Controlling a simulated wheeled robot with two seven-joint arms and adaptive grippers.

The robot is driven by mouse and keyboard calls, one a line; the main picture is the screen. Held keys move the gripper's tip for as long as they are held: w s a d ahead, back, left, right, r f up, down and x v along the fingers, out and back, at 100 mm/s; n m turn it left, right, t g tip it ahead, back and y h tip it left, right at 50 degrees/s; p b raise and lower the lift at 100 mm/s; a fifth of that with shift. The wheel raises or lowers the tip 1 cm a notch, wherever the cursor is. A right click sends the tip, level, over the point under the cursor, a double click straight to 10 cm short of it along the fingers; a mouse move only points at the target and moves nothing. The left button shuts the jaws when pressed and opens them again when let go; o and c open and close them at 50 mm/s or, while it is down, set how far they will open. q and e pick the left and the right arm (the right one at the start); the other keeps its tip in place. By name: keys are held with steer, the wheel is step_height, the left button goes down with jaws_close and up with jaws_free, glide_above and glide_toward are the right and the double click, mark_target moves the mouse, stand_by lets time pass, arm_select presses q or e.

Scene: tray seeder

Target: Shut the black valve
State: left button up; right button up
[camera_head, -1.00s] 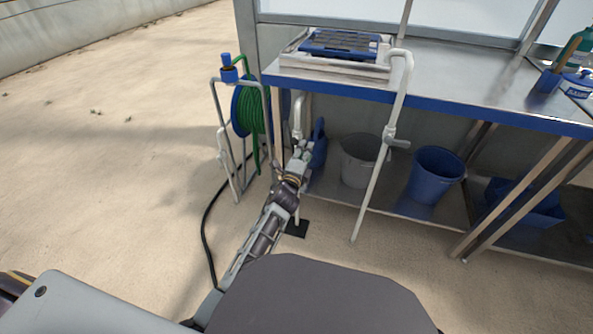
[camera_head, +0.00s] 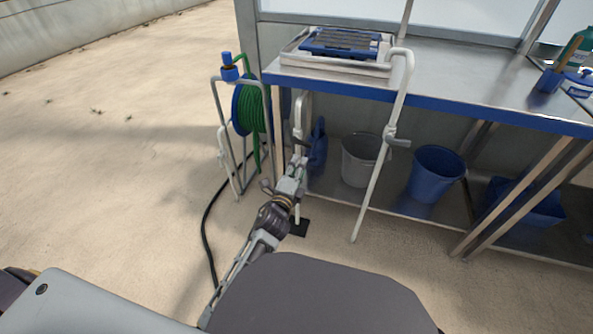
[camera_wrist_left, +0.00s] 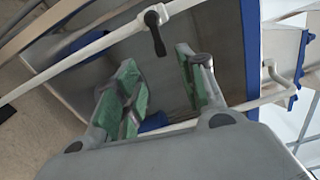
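The black valve (camera_wrist_left: 156,36) has a dark lever on a white pipe (camera_wrist_left: 80,54) in the left wrist view. Its lever stands crosswise to the pipe there. In the head view the valve (camera_head: 299,138) is a small dark piece on the left white pipe (camera_head: 303,108), below the bench corner. My left gripper (camera_head: 298,163) is just below it in the head view. In the left wrist view my left gripper (camera_wrist_left: 158,88) is open, with green pads apart and nothing between them. The lever is beyond the fingertips, apart from them. My right gripper is not in view.
A second white pipe (camera_head: 374,186) with a grey valve (camera_head: 397,142) stands right. Under the bench (camera_head: 440,103) are a blue watering can (camera_head: 318,147), a grey bucket (camera_head: 357,165) and a blue bucket (camera_head: 435,178). A green hose reel (camera_head: 250,110) stands left. The floor left is open.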

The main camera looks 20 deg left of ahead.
arm_select(q)
steer(key=shift+s, duration=0.45)
